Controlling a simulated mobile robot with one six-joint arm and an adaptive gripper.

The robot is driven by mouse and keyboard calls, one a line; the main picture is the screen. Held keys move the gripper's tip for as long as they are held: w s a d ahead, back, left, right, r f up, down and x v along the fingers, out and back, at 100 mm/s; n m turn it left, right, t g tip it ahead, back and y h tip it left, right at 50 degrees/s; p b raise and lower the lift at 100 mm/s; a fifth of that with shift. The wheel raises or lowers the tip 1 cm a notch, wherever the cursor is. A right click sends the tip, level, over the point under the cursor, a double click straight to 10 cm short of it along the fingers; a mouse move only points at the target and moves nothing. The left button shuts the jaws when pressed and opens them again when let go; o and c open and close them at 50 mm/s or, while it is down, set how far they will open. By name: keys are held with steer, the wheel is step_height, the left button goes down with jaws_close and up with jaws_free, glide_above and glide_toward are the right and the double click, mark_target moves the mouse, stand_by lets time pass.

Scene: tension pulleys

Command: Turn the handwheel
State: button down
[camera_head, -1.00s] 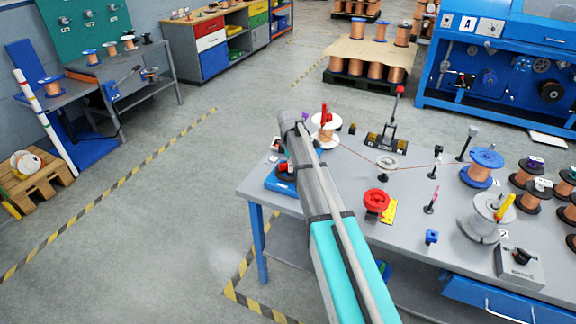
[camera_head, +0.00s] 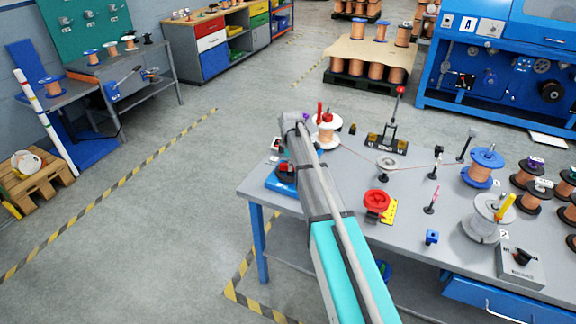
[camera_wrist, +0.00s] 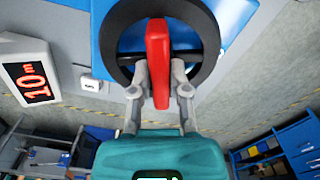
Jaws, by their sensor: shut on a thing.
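In the wrist view a black wheel (camera_wrist: 206,52) with a red bar (camera_wrist: 157,58) across its middle sits on a blue base. My gripper (camera_wrist: 160,92) has one grey finger on each side of the red bar and is shut on it. In the head view the black wheel (camera_head: 286,170) and its blue base (camera_head: 280,187) show at the bench's left end, partly behind my arm. My fingers are hidden there. A separate red wheel (camera_head: 376,200) stands beside a yellow plate (camera_head: 389,211), to the right of my arm and apart from it.
A display reading "10 m" (camera_wrist: 32,83) stands left of the wheel in the wrist view. A white spool (camera_head: 328,131) with a red top is close behind my arm. A thin wire runs across the bench (camera_head: 340,185) past a pulley (camera_head: 387,163). Copper spools (camera_head: 526,173) fill the right side.

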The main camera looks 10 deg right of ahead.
steer(key=shift+w, duration=0.15)
steer(key=c, duration=0.6)
jaws_free()
